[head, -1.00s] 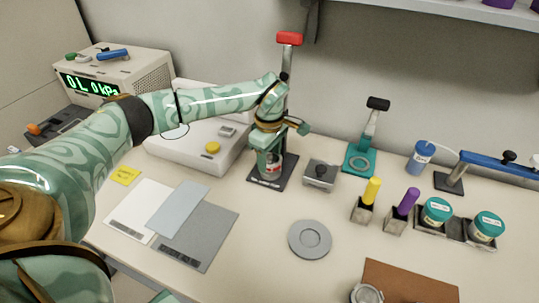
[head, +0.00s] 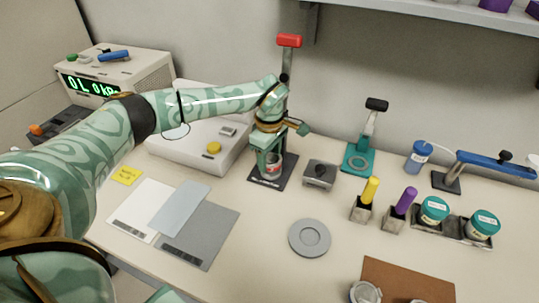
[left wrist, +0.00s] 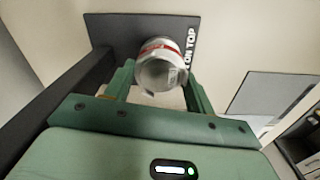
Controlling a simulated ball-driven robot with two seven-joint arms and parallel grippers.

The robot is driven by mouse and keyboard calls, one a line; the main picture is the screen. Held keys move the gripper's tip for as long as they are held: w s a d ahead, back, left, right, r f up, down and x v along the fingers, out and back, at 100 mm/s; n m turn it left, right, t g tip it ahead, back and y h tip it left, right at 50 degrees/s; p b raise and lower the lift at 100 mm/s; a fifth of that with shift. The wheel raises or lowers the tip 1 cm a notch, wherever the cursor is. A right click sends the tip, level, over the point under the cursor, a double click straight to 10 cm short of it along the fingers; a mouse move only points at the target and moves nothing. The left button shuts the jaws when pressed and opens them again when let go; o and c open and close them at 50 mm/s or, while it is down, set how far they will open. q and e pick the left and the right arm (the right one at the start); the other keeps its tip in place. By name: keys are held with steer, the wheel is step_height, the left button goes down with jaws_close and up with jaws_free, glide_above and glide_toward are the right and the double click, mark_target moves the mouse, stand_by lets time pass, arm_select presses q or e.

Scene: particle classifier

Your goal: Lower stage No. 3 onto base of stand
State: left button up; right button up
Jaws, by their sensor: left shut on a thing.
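My left gripper (head: 270,150) points down at the stand and is shut on stage No. 3 (head: 272,167), a small clear and grey cylinder with a red band. The left wrist view shows the stage (left wrist: 160,68) between the two green fingers, above the dark base of the stand (left wrist: 112,28) with white lettering. In the head view the base (head: 288,172) is a dark plate below the stage, with a post (head: 287,62) topped by a red block. I cannot tell whether the stage touches the base. My right gripper is not in view.
A white balance-like instrument (head: 200,150) stands left of the stand. A small grey block (head: 320,173) and a teal stand (head: 358,158) stand to the right. A grey ring disc (head: 309,238) lies in front. Yellow and purple-handled tools and teal-lidded jars are further right.

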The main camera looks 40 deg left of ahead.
arm_select(q)
steer(key=shift+f, duration=0.55)
stand_by(0.6)
steer(key=o, duration=1.1)
steer(key=shift+o, duration=0.2)
